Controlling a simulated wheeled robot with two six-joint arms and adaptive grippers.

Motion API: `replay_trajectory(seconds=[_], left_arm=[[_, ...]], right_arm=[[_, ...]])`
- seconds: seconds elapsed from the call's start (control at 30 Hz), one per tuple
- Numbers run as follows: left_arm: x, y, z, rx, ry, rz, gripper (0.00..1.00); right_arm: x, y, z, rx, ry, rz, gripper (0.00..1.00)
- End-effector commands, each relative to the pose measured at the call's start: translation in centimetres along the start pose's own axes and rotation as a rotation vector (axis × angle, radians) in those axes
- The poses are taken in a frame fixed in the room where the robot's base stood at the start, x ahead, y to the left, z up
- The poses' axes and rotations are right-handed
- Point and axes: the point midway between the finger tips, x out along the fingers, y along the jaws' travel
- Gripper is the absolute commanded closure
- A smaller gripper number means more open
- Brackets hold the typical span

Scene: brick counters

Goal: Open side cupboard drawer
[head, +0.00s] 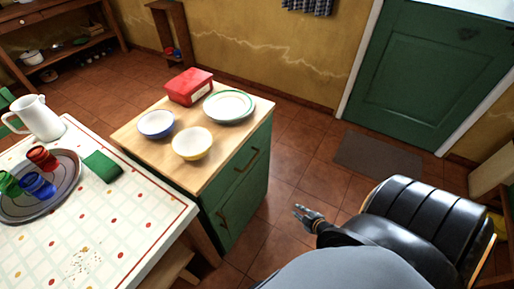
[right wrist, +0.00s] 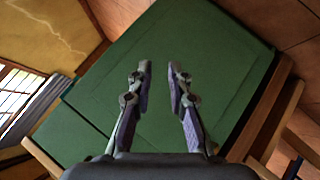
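The side cupboard (head: 249,184) is green with a wooden top (head: 216,170). Its front faces right in the head view. A dark drawer handle (head: 247,160) sits high on the front, and a second handle (head: 223,218) is lower down. The drawer front looks flush, so the drawer appears shut. My right gripper (head: 302,210) is over the tiled floor, right of the cupboard front and apart from it. In the right wrist view its two fingers (right wrist: 159,75) are spread and empty before a green panel (right wrist: 205,55). No handle shows there. My left gripper is out of view.
Bowls, plates and a red box (head: 189,87) stand on the cupboard top. A table (head: 125,215) with cups and a jug is at the left. A black padded seat (head: 430,215) is at the right. Tiled floor between cupboard and grey mat (head: 378,155) is clear.

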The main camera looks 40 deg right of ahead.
Motion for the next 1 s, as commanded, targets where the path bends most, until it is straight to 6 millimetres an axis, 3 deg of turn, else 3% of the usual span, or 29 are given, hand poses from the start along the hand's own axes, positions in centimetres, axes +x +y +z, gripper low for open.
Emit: replay_trajectory(seconds=[0.03,0.1,0.2,0.3,0.4,0.53,0.8,1.0], left_arm=[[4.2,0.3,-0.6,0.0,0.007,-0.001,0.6],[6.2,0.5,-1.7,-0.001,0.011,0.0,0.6],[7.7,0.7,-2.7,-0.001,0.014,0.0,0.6],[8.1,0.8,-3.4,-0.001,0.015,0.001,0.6],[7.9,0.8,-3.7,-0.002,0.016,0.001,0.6],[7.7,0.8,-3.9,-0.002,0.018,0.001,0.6],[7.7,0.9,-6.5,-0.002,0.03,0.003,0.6],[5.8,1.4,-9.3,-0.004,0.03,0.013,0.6]], right_arm=[[2.3,3.0,-2.2,-0.177,0.169,0.103,0.81],[1.7,7.3,-8.1,-0.41,0.397,0.255,0.81],[-1.3,10.1,-15.1,-0.633,0.638,0.442,0.81],[-4.0,11.1,-19.0,-0.74,0.772,0.56,0.81],[-5.3,11.6,-20.5,-0.773,0.817,0.606,0.81],[-5.2,11.8,-21.0,-0.773,0.818,0.611,0.81],[-2.2,12.6,-25.1,-0.771,0.817,0.614,0.81],[-0.2,13.3,-27.9,-0.771,0.816,0.609,0.81]])
